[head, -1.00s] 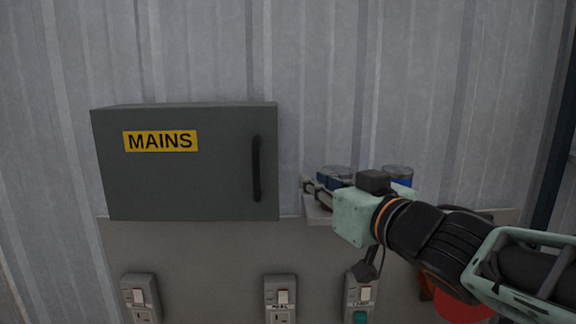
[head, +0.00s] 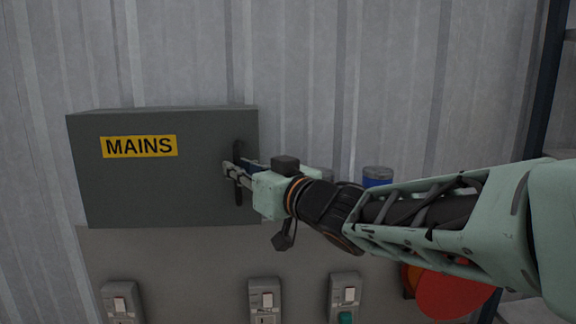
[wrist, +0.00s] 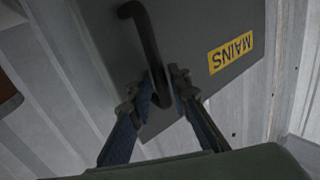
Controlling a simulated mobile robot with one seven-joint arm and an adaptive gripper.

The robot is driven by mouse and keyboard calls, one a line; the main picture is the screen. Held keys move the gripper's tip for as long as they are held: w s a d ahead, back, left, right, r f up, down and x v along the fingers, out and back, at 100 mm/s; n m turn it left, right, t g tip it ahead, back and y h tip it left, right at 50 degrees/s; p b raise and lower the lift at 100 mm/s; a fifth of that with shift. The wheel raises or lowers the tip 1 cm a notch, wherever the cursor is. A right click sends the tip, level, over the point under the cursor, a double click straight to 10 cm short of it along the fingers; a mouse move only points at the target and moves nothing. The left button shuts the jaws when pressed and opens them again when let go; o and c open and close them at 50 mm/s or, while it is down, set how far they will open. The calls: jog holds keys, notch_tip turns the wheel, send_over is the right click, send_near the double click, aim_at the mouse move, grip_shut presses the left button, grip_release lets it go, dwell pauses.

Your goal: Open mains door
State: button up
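The grey mains box (head: 150,190) with a yellow MAINS label (head: 139,146) is on the wall at left, its door shut. The black vertical handle (head: 239,150) is on the door's right side, partly hidden by my gripper. My gripper (head: 232,170) reaches in from the right, its fingers at the handle. In the wrist view, the handle (wrist: 147,40) runs between the two fingertips (wrist: 164,88), with the fingers spread on either side of its end. I see no firm closing on it.
Several switched sockets (head: 266,300) are on the panel below the box. A blue can (head: 377,177) stands behind my arm at right, and a red round object (head: 450,292) is below the arm. The wall above is clear.

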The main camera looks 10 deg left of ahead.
jog(key=shift+w+a, duration=0.45)
jog(key=shift+c, duration=0.4)
grip_shut()
